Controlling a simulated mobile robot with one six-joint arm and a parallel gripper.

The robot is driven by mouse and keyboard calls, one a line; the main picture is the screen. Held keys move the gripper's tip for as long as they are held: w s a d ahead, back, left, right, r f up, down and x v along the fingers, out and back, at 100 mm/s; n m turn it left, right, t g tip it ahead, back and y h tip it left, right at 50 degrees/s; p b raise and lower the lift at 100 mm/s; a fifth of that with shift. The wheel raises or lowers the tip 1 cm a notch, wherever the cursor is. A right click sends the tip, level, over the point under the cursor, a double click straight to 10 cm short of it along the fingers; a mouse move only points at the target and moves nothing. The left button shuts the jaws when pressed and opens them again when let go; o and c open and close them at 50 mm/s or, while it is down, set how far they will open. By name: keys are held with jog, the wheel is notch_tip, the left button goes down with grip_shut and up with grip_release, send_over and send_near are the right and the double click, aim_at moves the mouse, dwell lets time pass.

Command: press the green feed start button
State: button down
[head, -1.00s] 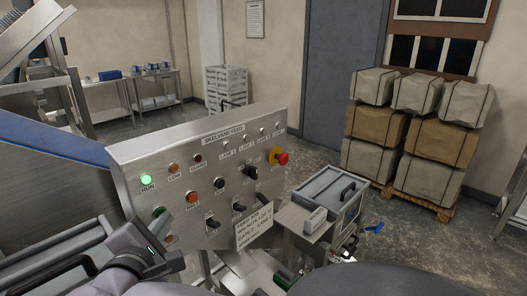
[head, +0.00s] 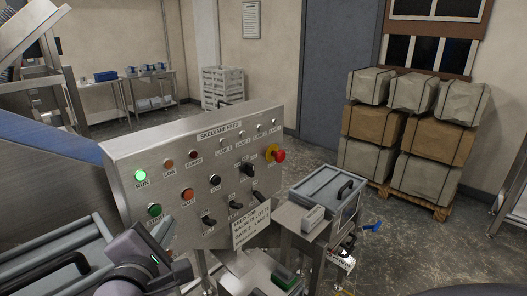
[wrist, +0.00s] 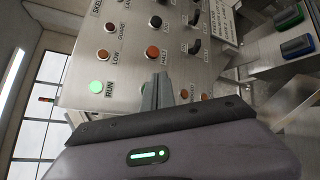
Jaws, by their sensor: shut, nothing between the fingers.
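The feed start button (head: 154,210) is a dark green round button at the lower left of the steel control panel (head: 262,122) in the head view, under the lit green RUN lamp (head: 140,176). The red-orange HALT button (head: 187,194) is to its right. My gripper (head: 167,224) is just below and right of the start button, partly over its label. In the wrist view my gripper (wrist: 157,88) is shut and empty, fingers pointing at the panel. I cannot tell whether the fingertips touch the panel.
The panel also carries black switches, small lamps, a red emergency stop (head: 279,155) on yellow and a paper note (head: 251,229). A grey lidded box (head: 323,188) stands right of the panel. Wrapped bales (head: 368,160) are stacked on a pallet behind. A blue chute (head: 60,150) lies left.

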jog(key=shift+s+d+b, duration=0.4)
jog(key=shift+s+d, duration=0.65)
jog(key=shift+d, duration=0.25)
